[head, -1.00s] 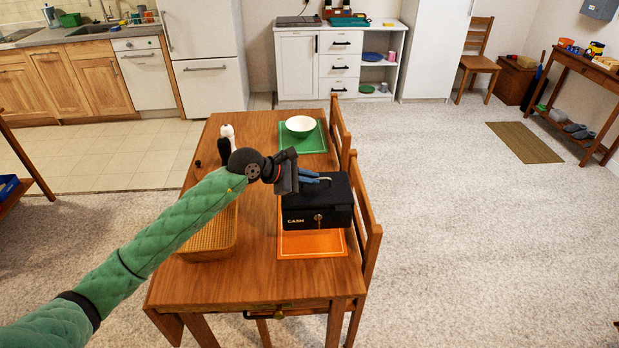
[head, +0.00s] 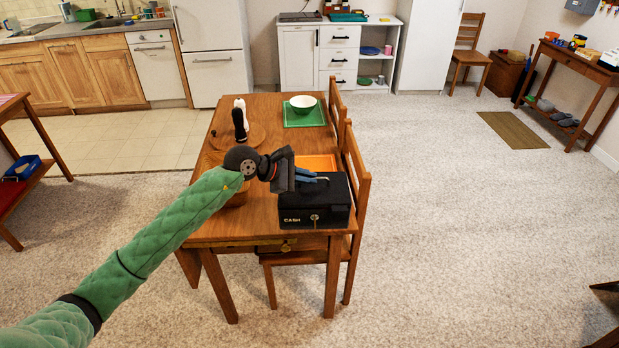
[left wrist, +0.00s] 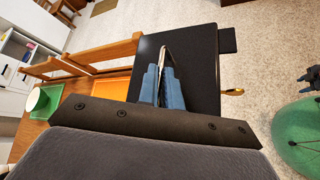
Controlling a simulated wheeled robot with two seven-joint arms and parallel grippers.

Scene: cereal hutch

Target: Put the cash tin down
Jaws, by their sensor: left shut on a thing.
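The black cash tin (head: 300,208) with "CASH" on its front appears upright at the near end of the wooden table, close to the front edge. My left gripper (head: 308,178) is over its lid and shut on its handle. In the left wrist view the blue fingers (left wrist: 161,88) close on the thin handle, and the dark lid (left wrist: 195,60) lies beneath them. I cannot tell whether the tin's base touches the table. The orange mat (head: 318,162) shows behind the tin, partly covered by it. My right gripper is not in view.
A green mat (head: 290,119) with a white bowl (head: 303,102) is at the far end. Black and white mills (head: 240,122) stand on a round board at the far left. A basket (head: 238,199) is partly behind my arm. Chairs (head: 357,180) line the right side.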

